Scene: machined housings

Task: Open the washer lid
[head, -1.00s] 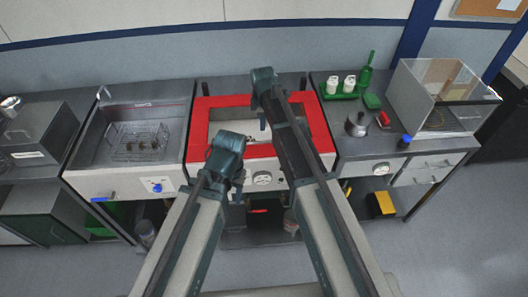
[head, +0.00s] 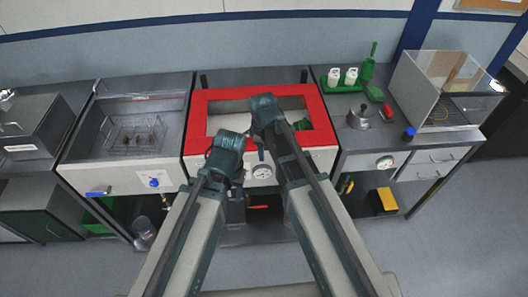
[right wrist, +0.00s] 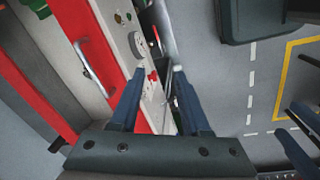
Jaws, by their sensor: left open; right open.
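The washer lid (head: 300,95) is a red frame around a clear window, lying shut on top of the middle unit in the head view. In the right wrist view its red frame (right wrist: 95,30) runs along the left, with a silver bar handle (right wrist: 92,66) beside it. My right gripper (right wrist: 157,72) is open and empty; its fingers are over the washer's front panel, to the right of the handle and apart from it. In the head view my right gripper (head: 261,150) is at the lid's front edge, partly hidden by its arm. My left gripper (head: 238,187) hangs before the washer front.
A sink (head: 130,130) with a wire rack stands left of the washer. On the right counter are a green tray with white bottles (head: 340,80), a metal pot (head: 359,117) and a glass-sided box (head: 430,85). The floor in front is clear.

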